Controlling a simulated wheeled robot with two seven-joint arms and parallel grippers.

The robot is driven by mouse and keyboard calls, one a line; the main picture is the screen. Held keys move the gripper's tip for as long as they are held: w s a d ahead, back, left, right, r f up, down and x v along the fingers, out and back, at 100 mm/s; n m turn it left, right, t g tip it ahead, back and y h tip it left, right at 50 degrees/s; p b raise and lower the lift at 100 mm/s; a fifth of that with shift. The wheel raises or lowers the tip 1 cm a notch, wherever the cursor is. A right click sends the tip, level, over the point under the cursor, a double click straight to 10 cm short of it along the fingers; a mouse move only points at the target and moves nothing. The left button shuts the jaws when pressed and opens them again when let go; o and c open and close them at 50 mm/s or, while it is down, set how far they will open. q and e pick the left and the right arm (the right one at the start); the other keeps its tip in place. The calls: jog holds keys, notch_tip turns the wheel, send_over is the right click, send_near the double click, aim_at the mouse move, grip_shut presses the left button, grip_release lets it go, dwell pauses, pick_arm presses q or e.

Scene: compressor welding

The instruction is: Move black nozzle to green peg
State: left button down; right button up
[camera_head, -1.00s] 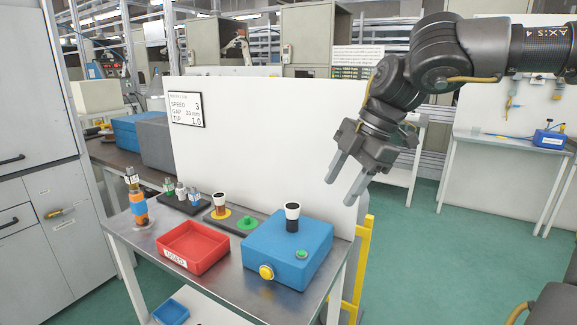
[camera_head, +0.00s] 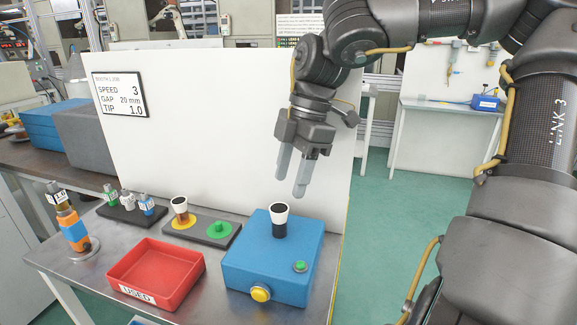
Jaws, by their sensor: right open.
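The black nozzle (camera_head: 280,226) has a white cup-like top and stands upright on a blue box (camera_head: 258,256). The green peg (camera_head: 219,228) rises from a green disc on a dark plate and is bare. My right gripper (camera_head: 291,183) is open and empty, its two grey fingers pointing down. In the picture it is just above the nozzle's top, apart from it; the exact depth between them is hard to tell. My left gripper is out of view.
A brown nozzle (camera_head: 181,213) stands on a yellow disc beside the green one. A red tray (camera_head: 158,273) marked USED sits at the front. A torch-like orange-and-blue tool (camera_head: 73,229) and small bottles (camera_head: 128,202) are at the left. A white panel (camera_head: 215,130) stands behind.

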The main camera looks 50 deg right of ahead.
aim_at(280, 219)
jog(key=x, duration=0.8)
jog(key=shift+a+f, duration=0.1)
jog(key=shift+f, duration=0.1)
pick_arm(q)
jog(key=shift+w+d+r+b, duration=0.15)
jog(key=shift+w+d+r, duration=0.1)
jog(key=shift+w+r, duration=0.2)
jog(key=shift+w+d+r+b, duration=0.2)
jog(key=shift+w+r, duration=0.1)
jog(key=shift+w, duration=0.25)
pick_arm(e)
jog(key=shift+w+a+f, duration=0.1)
jog(key=shift+a+f, duration=0.05)
jog(key=shift+f, duration=0.45)
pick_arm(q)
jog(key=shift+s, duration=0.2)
pick_arm(e)
jog(key=shift+c, duration=0.3)
